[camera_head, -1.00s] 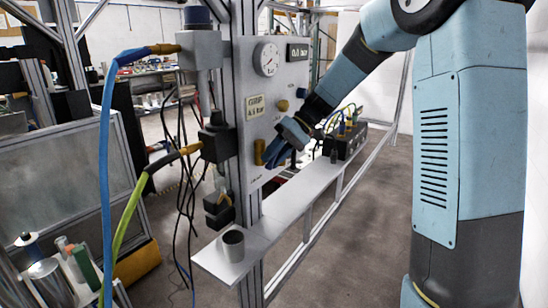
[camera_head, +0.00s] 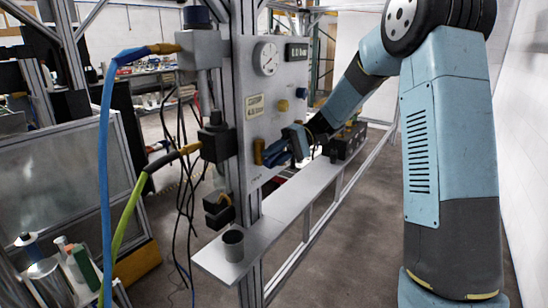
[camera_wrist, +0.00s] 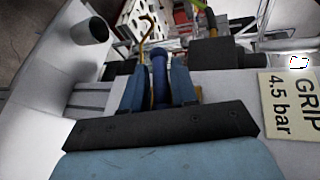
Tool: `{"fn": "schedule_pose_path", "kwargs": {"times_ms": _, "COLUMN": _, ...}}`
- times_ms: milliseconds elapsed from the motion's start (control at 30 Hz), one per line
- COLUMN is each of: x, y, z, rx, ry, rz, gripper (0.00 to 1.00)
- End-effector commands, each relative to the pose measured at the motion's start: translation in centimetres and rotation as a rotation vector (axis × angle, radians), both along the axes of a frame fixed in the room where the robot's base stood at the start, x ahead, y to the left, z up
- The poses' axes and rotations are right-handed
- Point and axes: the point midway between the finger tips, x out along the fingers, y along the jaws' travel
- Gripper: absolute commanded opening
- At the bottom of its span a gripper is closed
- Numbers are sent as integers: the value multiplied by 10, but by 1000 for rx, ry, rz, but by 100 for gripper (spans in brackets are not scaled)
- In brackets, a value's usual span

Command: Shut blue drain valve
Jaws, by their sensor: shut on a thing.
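The blue drain valve's handle (camera_wrist: 159,78) shows in the wrist view as a blue bar between the two blue fingers of my gripper (camera_wrist: 160,88). The fingers are shut on it from both sides. In the head view my gripper (camera_head: 273,154) is at the lower part of the grey panel (camera_head: 262,108), beside a brass fitting (camera_head: 259,151). There the fingers mostly hide the handle, so its exact angle is hard to tell.
A gauge (camera_head: 266,58), a digital display (camera_head: 297,53) and a "GRIP 4.5 bar" label (camera_wrist: 289,104) are on the panel. Below runs a narrow shelf (camera_head: 283,205) with a grey cup (camera_head: 233,246) at its near end. Hoses and cables hang at the left.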

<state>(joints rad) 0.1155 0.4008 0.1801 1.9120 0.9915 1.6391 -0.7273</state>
Motion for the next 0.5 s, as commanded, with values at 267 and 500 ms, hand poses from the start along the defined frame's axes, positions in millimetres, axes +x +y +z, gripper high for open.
{"fn": "schedule_pose_path", "kwargs": {"times_ms": 267, "x": 0, "y": 0, "z": 0, "rx": 0, "ry": 1, "rz": -1, "gripper": 0}}
{"fn": "schedule_pose_path", "kwargs": {"times_ms": 500, "x": 0, "y": 0, "z": 0, "rx": -1, "ry": 0, "rz": 0, "gripper": 43}}
